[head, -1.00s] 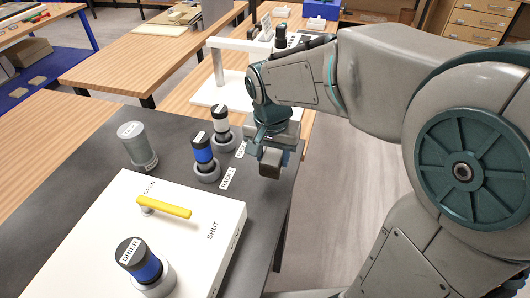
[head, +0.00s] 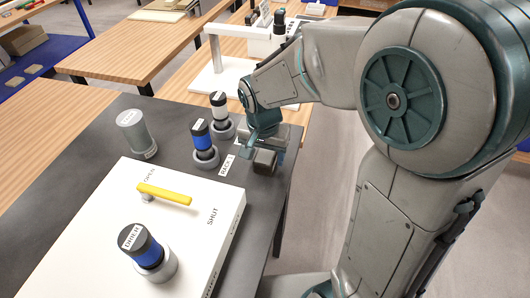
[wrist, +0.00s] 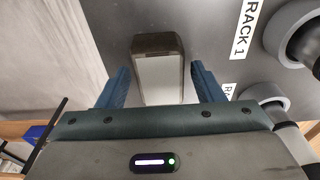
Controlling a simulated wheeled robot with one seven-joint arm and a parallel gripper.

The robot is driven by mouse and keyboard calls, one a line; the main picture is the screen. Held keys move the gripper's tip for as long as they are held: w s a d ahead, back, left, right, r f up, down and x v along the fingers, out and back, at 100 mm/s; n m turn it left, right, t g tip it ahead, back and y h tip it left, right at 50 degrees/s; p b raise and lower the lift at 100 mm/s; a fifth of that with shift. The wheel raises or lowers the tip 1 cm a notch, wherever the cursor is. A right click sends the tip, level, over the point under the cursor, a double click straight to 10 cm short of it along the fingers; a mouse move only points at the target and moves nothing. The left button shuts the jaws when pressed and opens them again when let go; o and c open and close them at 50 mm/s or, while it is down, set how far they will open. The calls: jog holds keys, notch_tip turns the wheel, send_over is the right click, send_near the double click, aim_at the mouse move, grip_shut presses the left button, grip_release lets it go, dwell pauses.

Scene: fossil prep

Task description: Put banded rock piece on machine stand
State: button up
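My gripper (head: 266,150) is at the right edge of the dark table, pointing down. In the wrist view, its two blue fingers (wrist: 161,85) stand apart, with a small gap on each side of a block. The block has a dark end and a grey face (wrist: 160,80); it shows partly under the gripper in the head view (head: 264,163). I cannot make out bands on it, nor tell if it is the banded rock piece. A white machine with an upright frame (head: 213,50) stands on the wooden table behind; I cannot tell which part is its stand.
A grey cylinder (head: 132,131) is farther left. A white box (head: 95,230) has a yellow handle (head: 164,193) and a blue-banded cylinder (head: 145,250).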

aim_at(264, 160)
jog(key=shift+r, duration=0.1)
notch_tip(264, 160, up, 12)
jog(key=s, duration=0.1)
jog(key=s+d+f+n+t, duration=0.2)
jog(key=s+d+f+n, duration=0.2)
jog(key=s+d, duration=0.7)
jog(key=shift+s+d+f, duration=0.25)
jog(key=shift+s+d, duration=0.1)
jog(key=shift+d, duration=0.1)
